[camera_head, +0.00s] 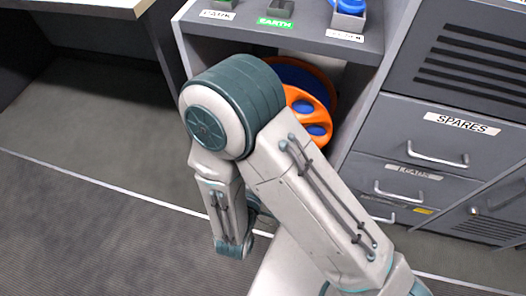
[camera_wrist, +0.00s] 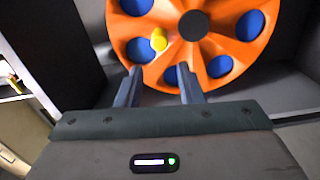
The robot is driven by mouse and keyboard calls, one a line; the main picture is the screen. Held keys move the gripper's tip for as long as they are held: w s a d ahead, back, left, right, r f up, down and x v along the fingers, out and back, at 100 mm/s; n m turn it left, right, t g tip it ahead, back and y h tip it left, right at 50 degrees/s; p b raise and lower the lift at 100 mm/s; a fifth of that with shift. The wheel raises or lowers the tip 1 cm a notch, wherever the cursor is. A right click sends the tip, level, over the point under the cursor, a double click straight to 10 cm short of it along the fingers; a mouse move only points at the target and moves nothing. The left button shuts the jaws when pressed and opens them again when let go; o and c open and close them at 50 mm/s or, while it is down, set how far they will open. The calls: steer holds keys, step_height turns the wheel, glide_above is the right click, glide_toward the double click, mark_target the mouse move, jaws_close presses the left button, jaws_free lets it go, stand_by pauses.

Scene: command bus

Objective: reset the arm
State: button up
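My arm (camera_head: 300,190) is bent and raised in front of the grey cabinets in the head view. Its elbow is up and its forearm hangs down toward the floor. The gripper itself is hidden behind the arm in the head view. In the wrist view my gripper (camera_wrist: 160,86) shows two fingers set apart, with nothing seen between them but the orange and blue wheel-like reel behind. The fingertips overlap the lower edge of the orange reel (camera_wrist: 240,52) in the picture; I cannot tell whether they touch it.
The orange reel (camera_head: 297,97) sits in an open bay under a shelf (camera_head: 240,42) labelled EARTH. A yellow knob (camera_wrist: 159,39) is on its face. Grey drawers (camera_head: 440,130), one labelled SPARES, stand right. A desk (camera_head: 95,8) is upper left. Floor (camera_head: 80,225) at left is clear.

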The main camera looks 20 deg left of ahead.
steer(key=w+d+r+m+g+h+p, duration=0.1)
steer(key=w+d+r+m+h+p, duration=0.3)
steer(key=d+r, duration=0.35)
steer(key=w+d+r+m+g+h+p, duration=0.2)
steer(key=w+d+r+h+p, duration=0.2)
steer(key=d+r+h+p, duration=0.25)
steer(key=s+d+r+m+g+h+p, duration=0.2)
steer(key=d+r+m+g+h+p, duration=0.35)
steer(key=d+r+g+p, duration=0.6)
steer(key=s+d+r+m+g+y+p, duration=0.45)
steer(key=d+r+y, duration=0.2)
steer(key=r, duration=0.55)
step_height(320, 180, up, 15)
steer(key=m+t+y+p, duration=0.3)
steer(key=y+p, duration=0.3)
steer(key=p, duration=0.4)
steer(key=shift+d+t+y, duration=0.15)
steer(key=shift+t+y, duration=0.2)
steer(key=shift+t, duration=0.15)
